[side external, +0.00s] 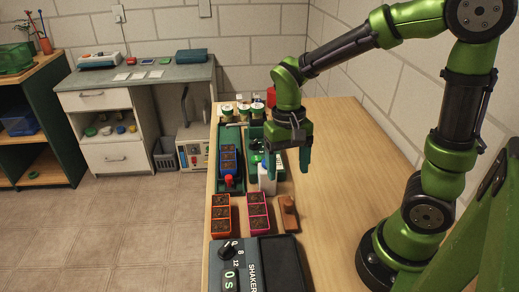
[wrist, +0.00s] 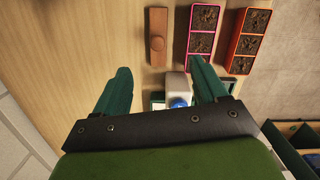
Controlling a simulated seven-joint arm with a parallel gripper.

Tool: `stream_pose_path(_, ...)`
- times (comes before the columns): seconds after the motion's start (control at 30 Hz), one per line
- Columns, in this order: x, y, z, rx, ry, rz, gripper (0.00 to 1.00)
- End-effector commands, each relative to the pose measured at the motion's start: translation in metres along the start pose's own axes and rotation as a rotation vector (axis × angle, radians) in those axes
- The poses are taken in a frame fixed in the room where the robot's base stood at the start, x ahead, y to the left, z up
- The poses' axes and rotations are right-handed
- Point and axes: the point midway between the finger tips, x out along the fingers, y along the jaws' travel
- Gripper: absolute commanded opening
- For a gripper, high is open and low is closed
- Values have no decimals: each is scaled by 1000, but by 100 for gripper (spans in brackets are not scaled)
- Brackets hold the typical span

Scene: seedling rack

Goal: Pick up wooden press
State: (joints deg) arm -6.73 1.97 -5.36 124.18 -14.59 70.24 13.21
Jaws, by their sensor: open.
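The wooden press (side external: 289,214) is a small brown block with a knob, lying on the table just right of the pink-edged seedling tray in the side external view. In the wrist view the wooden press (wrist: 158,36) lies at the top, beyond my fingertips and apart from them. My gripper (side external: 290,167) is open and empty above the table, farther back than the press. Its two green fingers also show in the wrist view (wrist: 160,78), with a wide gap between them.
A pink-edged tray (wrist: 202,8) and an orange tray (wrist: 249,22) of soil stand beside the press. A white bottle (side external: 267,178) with a blue cap stands near my fingers. A black shaker (side external: 275,262) sits in front. The table's right side is clear.

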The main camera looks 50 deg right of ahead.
Motion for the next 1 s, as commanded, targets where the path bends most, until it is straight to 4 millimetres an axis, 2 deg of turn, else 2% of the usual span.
stream_pose_path(0.1, 29, 1, 1, -1, -5, 4, 72)
stream_pose_path(0.3, 66, 0, 0, -1, -3, 2, 72)
stream_pose_path(0.57, 85, 1, 0, -2, 0, 0, 72)
stream_pose_path(0.83, 124, 4, -1, -2, -3, 1, 72)
stream_pose_path(1.0, 132, 4, -1, -2, 2, -1, 72)
